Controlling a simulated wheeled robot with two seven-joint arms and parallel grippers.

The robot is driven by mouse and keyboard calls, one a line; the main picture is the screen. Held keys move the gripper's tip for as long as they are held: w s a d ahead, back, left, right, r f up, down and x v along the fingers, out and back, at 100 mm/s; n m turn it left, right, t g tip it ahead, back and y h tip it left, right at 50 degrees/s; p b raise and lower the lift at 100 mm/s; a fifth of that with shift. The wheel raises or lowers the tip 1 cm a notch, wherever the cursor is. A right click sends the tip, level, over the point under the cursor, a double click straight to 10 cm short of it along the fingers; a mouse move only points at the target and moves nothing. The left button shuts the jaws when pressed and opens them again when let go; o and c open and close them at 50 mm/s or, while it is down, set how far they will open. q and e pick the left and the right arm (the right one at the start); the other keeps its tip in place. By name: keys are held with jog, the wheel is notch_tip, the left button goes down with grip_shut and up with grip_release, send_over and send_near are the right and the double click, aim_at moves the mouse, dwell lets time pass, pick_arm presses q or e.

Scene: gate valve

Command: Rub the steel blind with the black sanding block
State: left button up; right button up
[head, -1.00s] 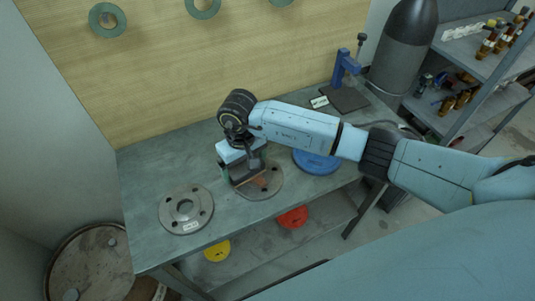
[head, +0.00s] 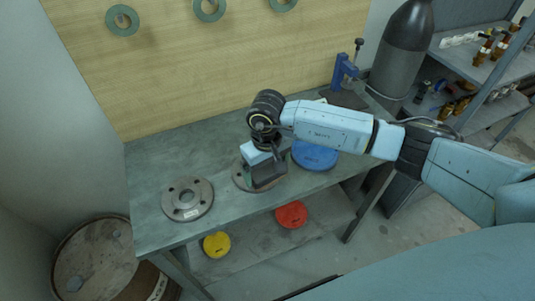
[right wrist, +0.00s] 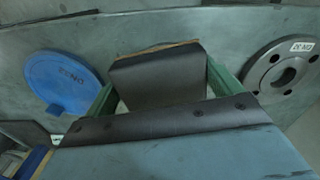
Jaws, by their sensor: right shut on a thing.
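The steel blind (head: 239,179) is a round flat disc with bolt holes, lying on the grey bench in the head view. My right gripper (head: 265,174) is over it and hides most of its face. In the right wrist view, the green fingers of that gripper (right wrist: 161,82) are shut on the black sanding block (right wrist: 155,73), which has a tan edge. The block is at the blind's face; I cannot tell whether it touches. My left gripper is not in view.
A steel flange (head: 188,199) with a centre hole lies left of the blind. A blue disc (head: 315,154) lies close on the right. A blue clamp stand (head: 344,75) is at the back right. Yellow (head: 217,245) and red (head: 291,215) discs are on the lower shelf.

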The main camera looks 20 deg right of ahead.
jog(key=shift+w+r+p, duration=0.15)
jog(key=shift+r+p, duration=0.25)
jog(key=shift+r, duration=0.8)
jog(key=shift+r+p, duration=0.85)
jog(key=shift+r, duration=0.7)
